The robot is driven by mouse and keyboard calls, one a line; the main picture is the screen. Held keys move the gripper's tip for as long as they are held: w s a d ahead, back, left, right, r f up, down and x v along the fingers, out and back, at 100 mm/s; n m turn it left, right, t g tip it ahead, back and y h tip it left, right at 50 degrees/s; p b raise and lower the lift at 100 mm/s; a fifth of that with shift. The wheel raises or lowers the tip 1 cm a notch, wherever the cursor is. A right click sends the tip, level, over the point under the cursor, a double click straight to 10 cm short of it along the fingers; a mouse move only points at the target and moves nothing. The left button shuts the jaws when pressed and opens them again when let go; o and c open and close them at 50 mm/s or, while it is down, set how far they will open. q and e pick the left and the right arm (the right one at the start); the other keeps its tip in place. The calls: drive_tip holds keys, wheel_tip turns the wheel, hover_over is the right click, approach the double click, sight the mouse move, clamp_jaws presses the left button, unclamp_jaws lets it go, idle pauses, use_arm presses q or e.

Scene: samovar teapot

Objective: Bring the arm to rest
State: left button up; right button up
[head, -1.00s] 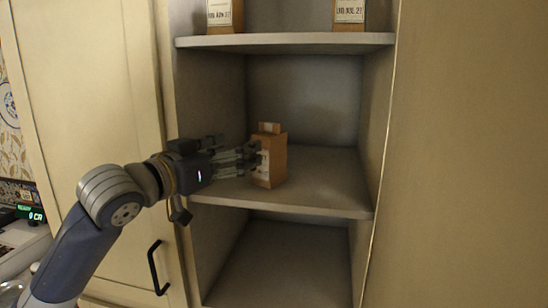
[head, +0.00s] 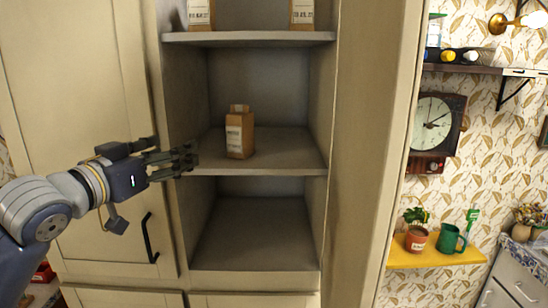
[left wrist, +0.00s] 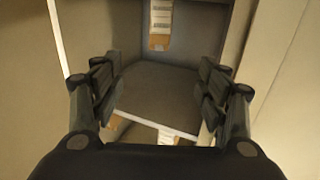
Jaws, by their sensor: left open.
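My left gripper (head: 192,158) reaches in from the left in the head view. Its fingers are at the left front edge of the middle shelf (head: 285,160). They are spread and empty, as the left wrist view (left wrist: 158,92) also shows. A brown carton (head: 239,135) with a pale label stands upright on the middle shelf, to the right of the fingers and apart from them. A labelled brown carton (left wrist: 161,25) shows beyond the fingers in the left wrist view; I cannot tell which one it is. My right gripper is not in view.
Two labelled cartons (head: 200,14) (head: 302,13) stand on the upper shelf (head: 250,38). The cabinet's left door (head: 85,110) has a black handle (head: 150,240). The lower compartment (head: 255,235) is empty. At right, a yellow shelf (head: 440,258) holds a plant pot (head: 416,239) and a green mug (head: 450,240).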

use_arm(q)
drive_tip(key=s+d+f+n+g+y, duration=0.1)
drive_tip(key=s+f+g+y, duration=0.15)
drive_tip(key=f, duration=1.35)
drive_tip(key=s+d+f+g+y, duration=0.1)
drive_tip(key=s+f+g, duration=0.25)
drive_tip(key=f, duration=1.15)
drive_tip(key=s+a+f+n+g+y, duration=0.1)
drive_tip(key=s+f+g, duration=0.3)
drive_tip(key=s+f, duration=0.85)
drive_tip(key=s+a+f+g+y, duration=0.25)
drive_tip(key=s+f, duration=0.65)
drive_tip(key=s, duration=0.6)
wheel_tip(320, 180, down, 26)
drive_tip(key=d+g+b, duration=0.1)
drive_tip(key=g+b, duration=0.1)
drive_tip(key=b, duration=0.1)
drive_tip(key=s+a+f+g+b, duration=0.1)
drive_tip(key=s+a+f+b, duration=0.1)
drive_tip(key=s+f, duration=1.5)
wheel_tip(320, 180, down, 4)
drive_tip(key=shift+s+a+r, duration=0.15)
drive_tip(key=shift+s+a, duration=0.2)
drive_tip(key=shift+a, duration=0.1)
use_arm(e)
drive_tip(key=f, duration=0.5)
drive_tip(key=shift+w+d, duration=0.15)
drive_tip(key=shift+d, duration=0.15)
